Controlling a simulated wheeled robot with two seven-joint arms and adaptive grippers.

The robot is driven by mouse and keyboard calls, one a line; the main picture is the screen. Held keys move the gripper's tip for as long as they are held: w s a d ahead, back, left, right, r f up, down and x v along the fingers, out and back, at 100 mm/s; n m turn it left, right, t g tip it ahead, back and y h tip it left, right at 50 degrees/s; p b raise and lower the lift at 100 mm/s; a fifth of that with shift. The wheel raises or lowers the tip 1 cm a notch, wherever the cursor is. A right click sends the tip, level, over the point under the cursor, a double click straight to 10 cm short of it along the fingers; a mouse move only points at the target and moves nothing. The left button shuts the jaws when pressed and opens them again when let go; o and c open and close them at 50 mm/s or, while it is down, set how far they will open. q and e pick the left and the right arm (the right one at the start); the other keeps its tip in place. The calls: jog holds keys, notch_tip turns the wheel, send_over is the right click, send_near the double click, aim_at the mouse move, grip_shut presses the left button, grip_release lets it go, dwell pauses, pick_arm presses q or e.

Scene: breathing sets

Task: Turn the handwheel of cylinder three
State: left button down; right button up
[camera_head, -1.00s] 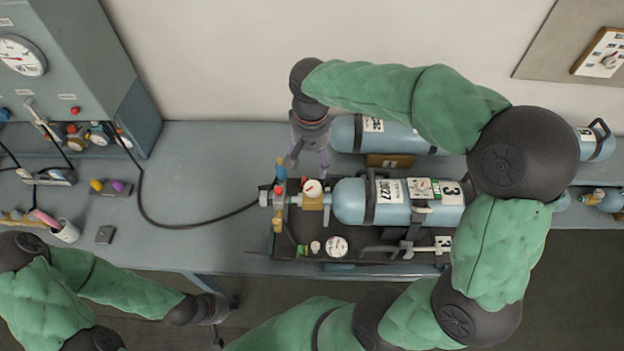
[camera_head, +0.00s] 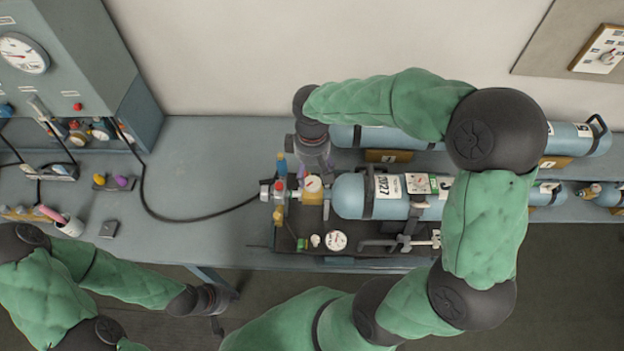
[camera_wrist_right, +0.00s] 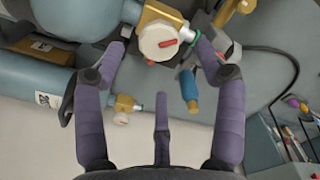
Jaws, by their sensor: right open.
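Cylinder three (camera_head: 350,196) is a blue-grey bottle lying in a dark cradle on the bench, its valve end to the left. Its handwheel (camera_head: 313,184) is a cream disc with a red mark on a brass valve body. My right gripper (camera_head: 313,170) is over the valve with purple fingers. In the right wrist view the handwheel (camera_wrist_right: 158,42) sits between the spread fingertips of the open right gripper (camera_wrist_right: 160,48); contact cannot be told. My left gripper (camera_head: 217,318) hangs low in front of the bench, and its jaws are unclear.
A blue-handled fitting (camera_wrist_right: 189,85) stands close to the right finger in the wrist view. A gauge (camera_head: 336,240) is on the cradle's front. More cylinders (camera_head: 575,138) lie behind. A black hose (camera_head: 180,219) runs left to a panel (camera_head: 70,60). The bench between is mostly clear.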

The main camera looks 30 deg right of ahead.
aim_at(312, 182)
jog(key=shift+f, duration=2.6)
jog(key=c, duration=1.1)
